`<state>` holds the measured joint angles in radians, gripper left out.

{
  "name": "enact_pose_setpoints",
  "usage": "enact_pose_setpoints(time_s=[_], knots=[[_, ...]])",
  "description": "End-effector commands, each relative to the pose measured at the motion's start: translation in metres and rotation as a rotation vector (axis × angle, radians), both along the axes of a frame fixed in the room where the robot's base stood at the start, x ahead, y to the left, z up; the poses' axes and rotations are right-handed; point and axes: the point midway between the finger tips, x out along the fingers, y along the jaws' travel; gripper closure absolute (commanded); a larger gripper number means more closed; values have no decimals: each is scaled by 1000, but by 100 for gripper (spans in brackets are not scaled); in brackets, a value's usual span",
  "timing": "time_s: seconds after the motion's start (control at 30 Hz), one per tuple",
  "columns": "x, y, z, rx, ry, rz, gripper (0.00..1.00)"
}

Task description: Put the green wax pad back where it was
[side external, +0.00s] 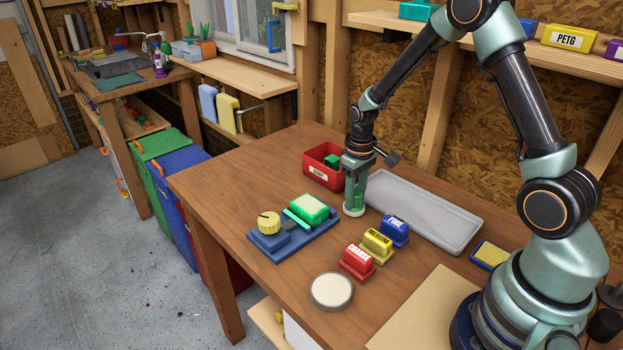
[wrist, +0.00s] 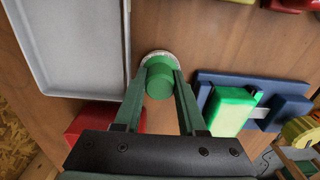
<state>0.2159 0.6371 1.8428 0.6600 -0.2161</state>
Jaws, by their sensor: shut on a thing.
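My gripper (wrist: 160,82) is shut on the green wax pad (wrist: 159,76), a round green knob on a pale, fuzzy disc. In the side view my gripper (side external: 355,190) points down, with the pad's pale disc (side external: 353,210) beneath it. The pad is low over the wooden table; I cannot tell whether it touches. It is between the blue holder and the grey tray. The blue holder (side external: 265,241) carries a yellow round-knobbed piece (side external: 269,223) and a bright green block (side external: 309,208). The holder is to the right in the wrist view (wrist: 247,81).
A red bin (side external: 321,172) with something green inside stands just behind my gripper. A long grey tray (side external: 470,238) lies to the right. Red (side external: 358,259), yellow (side external: 377,241) and blue (side external: 395,230) labelled blocks stand in front. A round cream-topped tin (side external: 331,290) is nearer the edge.

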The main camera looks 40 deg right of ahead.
Motion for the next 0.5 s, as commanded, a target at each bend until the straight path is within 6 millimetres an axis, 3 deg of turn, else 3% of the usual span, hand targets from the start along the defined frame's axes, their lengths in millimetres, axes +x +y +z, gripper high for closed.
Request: enact_pose_setpoints(time_s=[0.13, 0.17, 0.23, 0.5], knots=[[0, 0, -3, 0, 0, 0, 100], [0, 0, -3, 0, 0, 0, 56], [0, 0, -3, 0, 0, 0, 30], [0, 0, -3, 0, 0, 0, 30]])
